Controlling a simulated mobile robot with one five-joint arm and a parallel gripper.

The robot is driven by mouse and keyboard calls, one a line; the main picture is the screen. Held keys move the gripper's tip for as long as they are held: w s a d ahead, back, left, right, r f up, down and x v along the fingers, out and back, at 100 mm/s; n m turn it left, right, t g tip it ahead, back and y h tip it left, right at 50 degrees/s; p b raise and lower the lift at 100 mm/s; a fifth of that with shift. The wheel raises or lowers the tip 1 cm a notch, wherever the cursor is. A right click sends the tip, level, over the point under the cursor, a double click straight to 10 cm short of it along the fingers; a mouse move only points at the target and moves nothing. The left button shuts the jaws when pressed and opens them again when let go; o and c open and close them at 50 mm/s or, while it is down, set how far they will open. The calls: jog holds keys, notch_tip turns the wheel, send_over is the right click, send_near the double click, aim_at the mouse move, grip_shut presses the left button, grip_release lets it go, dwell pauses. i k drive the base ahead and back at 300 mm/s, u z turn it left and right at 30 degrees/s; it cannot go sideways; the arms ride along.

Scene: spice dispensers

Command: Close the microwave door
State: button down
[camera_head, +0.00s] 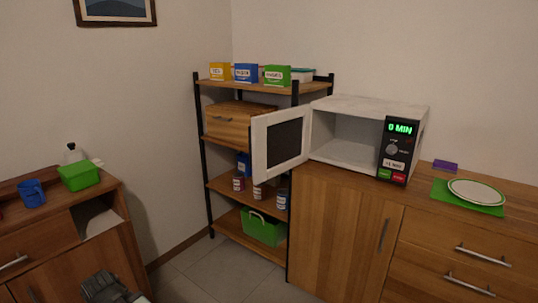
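The white microwave (357,126) stands on the wooden cabinet at the right of the view. Its door (281,141) is hinged on the left and swung wide open, with its dark window showing and the empty white inside exposed. The control panel (397,150) on its right side has a green display reading "0 MIN". My gripper (105,287) shows only in part at the bottom left edge, low down and far from the door. Its fingers cannot be made out clearly.
A shelf rack (226,134) with boxes and jars stands behind the open door. A green box (78,176) and blue mug (31,193) sit on the left cabinet. A plate (476,192) lies right of the microwave. Floor (205,270) between the cabinets is clear.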

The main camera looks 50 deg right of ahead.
aim_at(278, 140)
jog(key=z, duration=0.15)
jog(key=i, duration=1)
